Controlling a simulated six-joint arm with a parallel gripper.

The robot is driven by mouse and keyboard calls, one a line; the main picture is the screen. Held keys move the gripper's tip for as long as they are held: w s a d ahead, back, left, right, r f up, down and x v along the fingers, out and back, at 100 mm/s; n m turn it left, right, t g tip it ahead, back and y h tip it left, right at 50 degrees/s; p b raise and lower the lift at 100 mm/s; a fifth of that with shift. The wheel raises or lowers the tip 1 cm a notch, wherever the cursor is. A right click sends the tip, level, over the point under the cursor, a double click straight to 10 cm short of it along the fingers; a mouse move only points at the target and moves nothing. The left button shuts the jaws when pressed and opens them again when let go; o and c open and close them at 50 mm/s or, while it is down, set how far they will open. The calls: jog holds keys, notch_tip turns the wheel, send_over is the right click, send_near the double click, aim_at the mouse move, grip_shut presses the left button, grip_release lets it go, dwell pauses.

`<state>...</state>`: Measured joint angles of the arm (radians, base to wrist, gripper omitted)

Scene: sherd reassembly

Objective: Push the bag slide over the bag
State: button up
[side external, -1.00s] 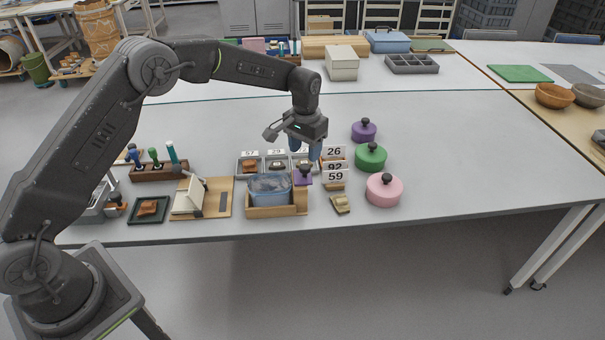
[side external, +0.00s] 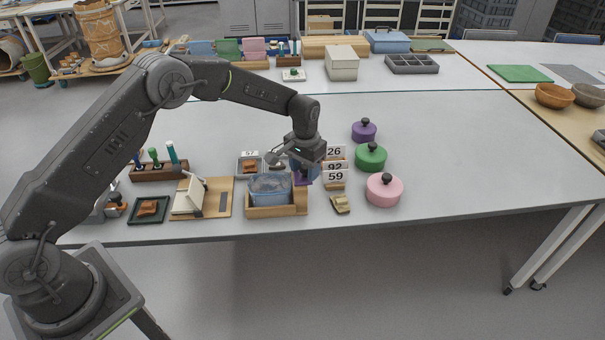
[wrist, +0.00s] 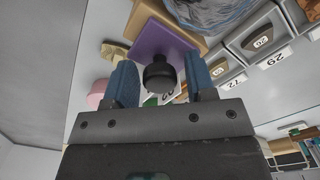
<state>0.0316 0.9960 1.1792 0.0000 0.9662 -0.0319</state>
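The bag (side external: 268,187) is a clear bluish bag sitting in a wooden holder (side external: 276,211); part of it shows at the top of the wrist view (wrist: 205,12). The bag slide is a purple block (wrist: 160,38) with a black knob (wrist: 158,74), at the right end of the holder, beside the bag. In the side external view my gripper (side external: 303,177) is low over the slide and hides most of it. In the wrist view its blue fingers stand apart on either side of the knob, with gaps showing, so it is open.
Number cards (side external: 335,176) stand just right of my gripper, with a small tan piece (side external: 340,204) in front. Lidded pots, pink (side external: 383,190), green (side external: 370,157) and purple (side external: 364,130), stand further right. Compartment trays (side external: 250,167) lie behind the holder. The table's right side is clear.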

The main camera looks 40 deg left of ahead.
aim_at(296, 177)
jog(key=c, duration=0.5)
jog(key=shift+c, duration=0.2)
jog(key=shift+s+a, duration=0.1)
jog(key=shift+a, duration=0.05)
jog(key=shift+s+a, duration=0.7)
jog(key=o, duration=0.6)
jog(key=shift+r, duration=0.15)
jog(key=shift+r, duration=2.6)
